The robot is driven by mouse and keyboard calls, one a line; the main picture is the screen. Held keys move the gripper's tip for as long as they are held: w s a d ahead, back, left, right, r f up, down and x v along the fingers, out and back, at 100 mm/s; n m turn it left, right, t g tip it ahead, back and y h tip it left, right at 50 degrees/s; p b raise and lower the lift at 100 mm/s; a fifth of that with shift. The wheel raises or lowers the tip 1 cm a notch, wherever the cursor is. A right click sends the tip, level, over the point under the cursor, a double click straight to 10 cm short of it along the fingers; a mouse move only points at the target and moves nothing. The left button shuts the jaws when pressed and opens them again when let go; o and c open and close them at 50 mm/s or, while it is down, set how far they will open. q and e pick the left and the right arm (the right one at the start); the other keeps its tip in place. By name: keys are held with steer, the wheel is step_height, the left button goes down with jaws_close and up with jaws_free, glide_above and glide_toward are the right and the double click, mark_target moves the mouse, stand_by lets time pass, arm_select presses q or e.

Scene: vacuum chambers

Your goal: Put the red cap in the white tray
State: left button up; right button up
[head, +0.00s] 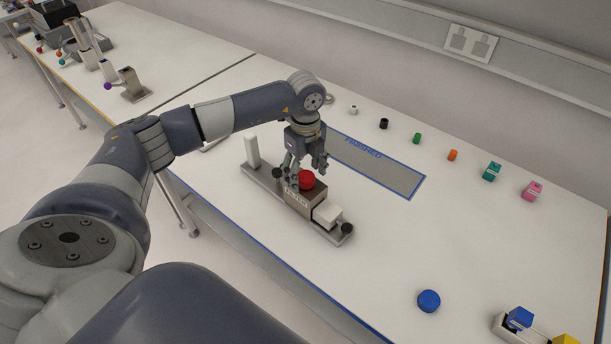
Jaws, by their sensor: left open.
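The red cap (306,179) is round and sits on top of a brownish-grey block on a metal fixture (262,178). My left gripper (304,169) is open and points down just above and behind the cap. Its fingers are close to the cap; I cannot tell if they touch it. I cannot surely tell which thing is the white tray. A small pale holder (507,331), partly cut off at the bottom right, has a blue piece in it. My right gripper is not in view.
Several small coloured parts line the back. A blue disc (428,301) lies at the front right.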

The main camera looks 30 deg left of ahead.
mark_target(306, 176)
arm_select(q)
steer(key=shift+c, duration=0.6)
steer(key=c, duration=0.8)
steer(key=shift+r, duration=0.1)
steer(key=shift+r+b, duration=0.4)
steer(key=shift+r, duration=0.1)
step_height(306, 176, up, 2)
steer(key=shift+d+r+b, duration=0.1)
steer(key=shift+r+b, duration=0.05)
steer(key=shift+b, duration=0.5)
steer(key=s+d+b, duration=0.1)
steer(key=s+d, duration=0.1)
steer(key=s, duration=0.2)
steer(key=s+d+r+b, duration=0.1)
steer(key=s+d, duration=0.2)
steer(key=s, duration=0.2)
steer(key=s+d+b, duration=0.2)
steer(key=s+d, duration=0.1)
steer(key=s, duration=0.1)
steer(key=shift+s+r, duration=0.2)
steer(key=shift+s, duration=0.15)
